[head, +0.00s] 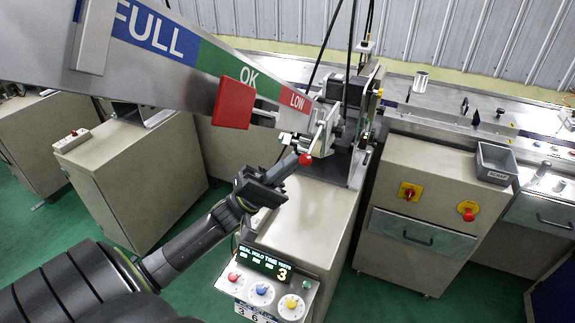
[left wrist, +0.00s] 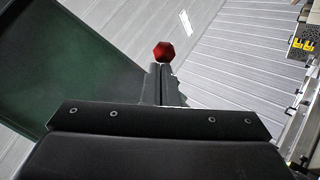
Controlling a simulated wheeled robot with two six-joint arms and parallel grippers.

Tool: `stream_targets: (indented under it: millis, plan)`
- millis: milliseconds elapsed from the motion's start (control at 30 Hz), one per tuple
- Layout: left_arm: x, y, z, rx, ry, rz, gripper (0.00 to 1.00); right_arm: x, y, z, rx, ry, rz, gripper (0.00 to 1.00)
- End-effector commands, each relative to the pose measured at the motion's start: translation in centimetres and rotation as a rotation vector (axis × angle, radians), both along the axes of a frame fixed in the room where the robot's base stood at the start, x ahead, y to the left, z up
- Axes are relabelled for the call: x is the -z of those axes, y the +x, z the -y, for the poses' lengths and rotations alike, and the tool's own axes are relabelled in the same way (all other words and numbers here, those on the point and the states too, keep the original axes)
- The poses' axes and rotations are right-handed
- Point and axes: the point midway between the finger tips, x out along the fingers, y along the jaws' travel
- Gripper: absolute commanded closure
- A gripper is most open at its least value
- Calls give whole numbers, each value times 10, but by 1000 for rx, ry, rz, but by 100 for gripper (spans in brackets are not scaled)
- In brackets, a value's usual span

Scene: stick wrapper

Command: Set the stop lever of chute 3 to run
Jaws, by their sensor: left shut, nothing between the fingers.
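The stop lever is a thin rod with a red ball knob (head: 305,159), low on the machine at the end of the sloping chute (head: 150,75). The knob also shows in the left wrist view (left wrist: 164,51), just beyond the fingertips. My left gripper (head: 297,164) is shut and empty, its tip right beside the knob. I cannot tell whether they touch. No chute number or run mark is readable. My right gripper is not in view.
A red plate (head: 233,103) hangs on the chute's FULL/OK/LOW strip. Green floor shows between cabinets.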

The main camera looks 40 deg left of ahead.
Motion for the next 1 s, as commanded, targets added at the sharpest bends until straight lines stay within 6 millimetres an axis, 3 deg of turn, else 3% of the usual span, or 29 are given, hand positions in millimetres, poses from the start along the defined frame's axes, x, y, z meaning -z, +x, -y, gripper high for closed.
stream_targets:
  millis: [500, 1000]
  plan:
    - [-38, -12, 3, 1, 3, 3, 100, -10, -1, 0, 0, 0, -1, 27]
    - [-49, -12, 3, 1, 2, 3, 100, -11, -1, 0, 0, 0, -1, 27]
